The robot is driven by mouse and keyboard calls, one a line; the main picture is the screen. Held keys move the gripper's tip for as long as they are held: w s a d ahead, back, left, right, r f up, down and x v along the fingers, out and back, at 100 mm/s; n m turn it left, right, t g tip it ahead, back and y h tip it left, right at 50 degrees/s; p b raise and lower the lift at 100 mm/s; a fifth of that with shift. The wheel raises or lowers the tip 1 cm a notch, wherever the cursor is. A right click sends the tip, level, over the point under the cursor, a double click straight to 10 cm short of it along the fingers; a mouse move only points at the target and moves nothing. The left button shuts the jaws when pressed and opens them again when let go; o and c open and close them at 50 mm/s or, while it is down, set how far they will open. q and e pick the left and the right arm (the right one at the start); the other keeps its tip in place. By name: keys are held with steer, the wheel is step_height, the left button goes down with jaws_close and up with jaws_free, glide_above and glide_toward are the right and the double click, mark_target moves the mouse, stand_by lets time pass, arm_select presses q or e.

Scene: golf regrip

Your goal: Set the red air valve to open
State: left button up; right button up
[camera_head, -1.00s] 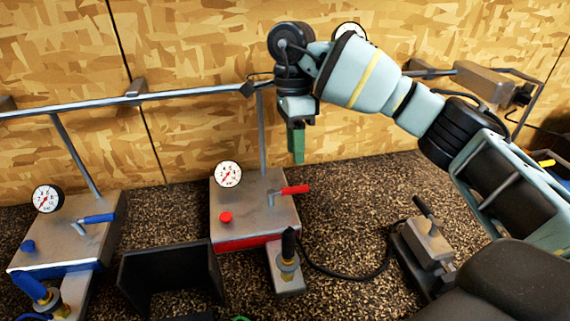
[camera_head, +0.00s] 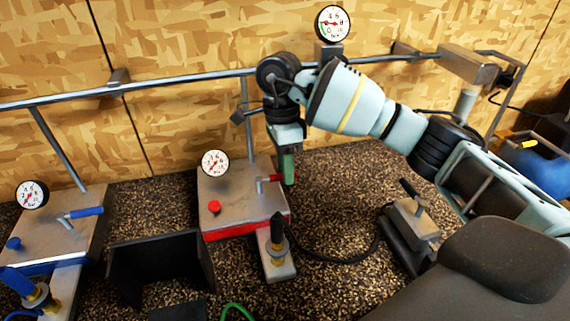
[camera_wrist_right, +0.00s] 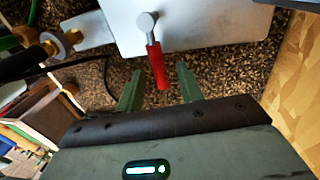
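The red air valve has a red lever handle (camera_head: 275,178) on a grey stem, on top of the grey box with a red front edge (camera_head: 240,229). In the right wrist view the red handle (camera_wrist_right: 157,67) points toward my gripper, its end between the two green fingers. My right gripper (camera_head: 288,178) is at the handle's right end in the head view; in the wrist view its fingers (camera_wrist_right: 160,85) are spread apart, with a gap on both sides of the handle. My left gripper is not in view.
A gauge (camera_head: 215,163) and red button (camera_head: 214,207) are on the red-edged box. A similar box with a blue lever (camera_head: 84,212) stands at left. A black open bin (camera_head: 160,262) is between them in front. A metal rail (camera_head: 180,91) runs behind. A grey clamp-like device (camera_head: 412,225) stands at right.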

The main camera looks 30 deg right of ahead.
jaws_close()
